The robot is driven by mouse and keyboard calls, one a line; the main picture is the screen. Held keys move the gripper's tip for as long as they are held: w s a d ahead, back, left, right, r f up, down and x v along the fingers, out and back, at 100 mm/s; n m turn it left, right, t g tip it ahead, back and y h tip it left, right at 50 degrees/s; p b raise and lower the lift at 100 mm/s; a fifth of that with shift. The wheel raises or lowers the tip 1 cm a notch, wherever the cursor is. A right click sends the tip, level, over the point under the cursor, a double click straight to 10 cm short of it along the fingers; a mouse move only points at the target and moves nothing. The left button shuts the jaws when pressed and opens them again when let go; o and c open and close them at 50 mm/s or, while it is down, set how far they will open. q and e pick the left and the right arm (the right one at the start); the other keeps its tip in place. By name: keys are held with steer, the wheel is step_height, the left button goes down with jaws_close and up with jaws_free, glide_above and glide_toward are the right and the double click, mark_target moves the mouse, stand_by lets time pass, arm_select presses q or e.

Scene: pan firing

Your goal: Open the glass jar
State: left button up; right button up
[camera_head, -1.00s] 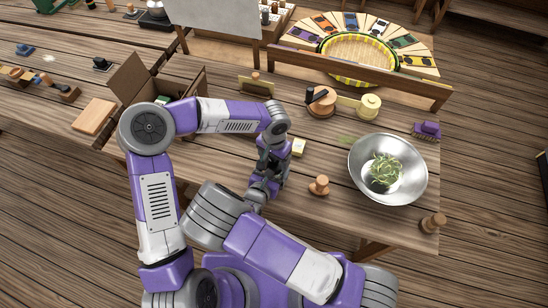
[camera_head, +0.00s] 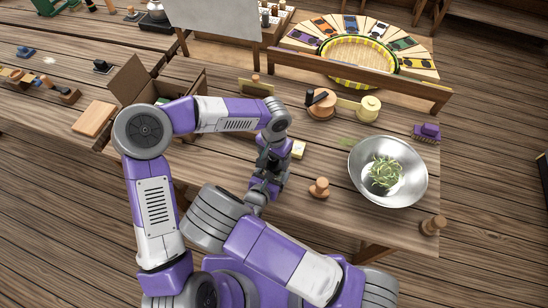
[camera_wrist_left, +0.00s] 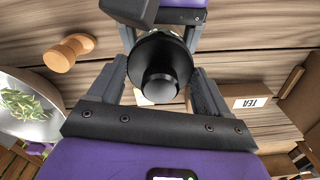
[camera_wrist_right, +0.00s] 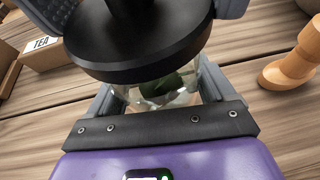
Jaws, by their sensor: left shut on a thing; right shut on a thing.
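The glass jar (camera_wrist_right: 186,97) is clear with green contents, and its wide black lid (camera_wrist_right: 140,50) shows above it in the right wrist view. My right gripper (camera_wrist_right: 160,88) is shut on the glass body. In the head view both grippers meet at the table's front, and my left gripper (camera_head: 266,160) hides most of the jar. I cannot tell whether the lid is seated or lifted.
A metal bowl (camera_head: 359,180) with a green plant stands to the right. A wooden knob-shaped piece (camera_head: 319,188) is near the grippers, another (camera_head: 432,225) at the right corner. A box labelled TEA (camera_wrist_left: 250,102) lies close by. A cardboard box (camera_head: 128,80) stands at left.

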arm_select(q)
steer(key=shift+r, duration=2.05)
arm_select(e)
steer(key=o, duration=1.4)
steer(key=shift+c, duration=0.2)
